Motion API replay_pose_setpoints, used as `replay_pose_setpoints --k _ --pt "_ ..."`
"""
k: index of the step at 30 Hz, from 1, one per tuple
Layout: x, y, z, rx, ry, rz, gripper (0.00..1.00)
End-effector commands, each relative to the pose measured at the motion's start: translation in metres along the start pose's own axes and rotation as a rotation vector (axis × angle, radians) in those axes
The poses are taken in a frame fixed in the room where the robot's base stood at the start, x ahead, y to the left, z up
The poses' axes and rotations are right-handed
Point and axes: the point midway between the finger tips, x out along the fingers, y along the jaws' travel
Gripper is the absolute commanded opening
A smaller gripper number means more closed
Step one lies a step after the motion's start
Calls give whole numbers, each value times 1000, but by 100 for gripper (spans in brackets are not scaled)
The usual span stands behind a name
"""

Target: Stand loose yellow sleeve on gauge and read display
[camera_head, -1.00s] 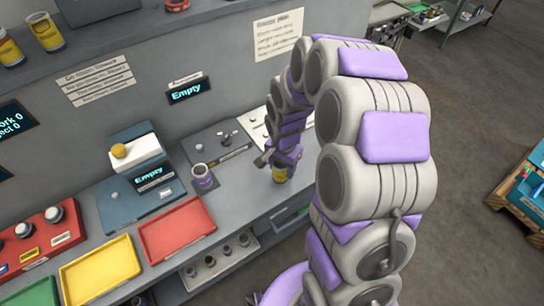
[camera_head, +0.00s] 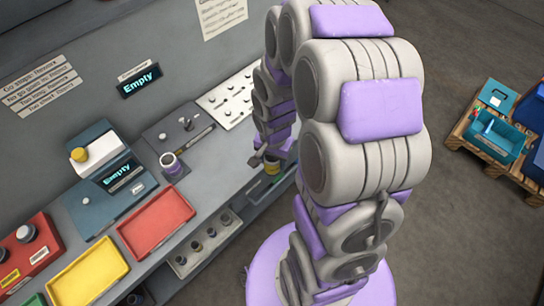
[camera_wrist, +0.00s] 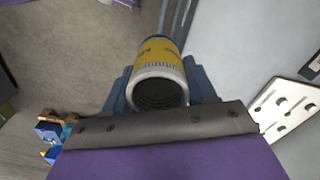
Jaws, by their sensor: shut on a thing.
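The yellow sleeve (camera_wrist: 158,62) is held between the blue fingers of my gripper (camera_wrist: 160,92), its open, dark, ridged end facing the wrist camera. In the head view the sleeve (camera_head: 272,168) shows as a small yellow piece below my gripper (camera_head: 268,158), by the bench's front edge and partly hidden by the arm. A blue device (camera_head: 110,195) with a white block and yellow knob stands on the bench at left; its display (camera_head: 118,172) reads "Empty". A wall display (camera_head: 138,80) also reads "Empty". I cannot tell which is the gauge's.
A purple-banded cup-like part (camera_head: 172,165) stands on a grey plate (camera_head: 190,130). A white panel with holes (camera_head: 228,98) lies behind. A red tray (camera_head: 157,222), a yellow tray (camera_head: 88,280) and a red fixture (camera_head: 35,250) line the left. A pallet with blue bins (camera_head: 495,135) stands right.

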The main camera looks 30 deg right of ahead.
Motion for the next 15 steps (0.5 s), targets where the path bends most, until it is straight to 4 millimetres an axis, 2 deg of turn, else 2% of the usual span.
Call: replay_pose_setpoints --k 15 --pt "-19 -1 -1 1 3 -3 10"
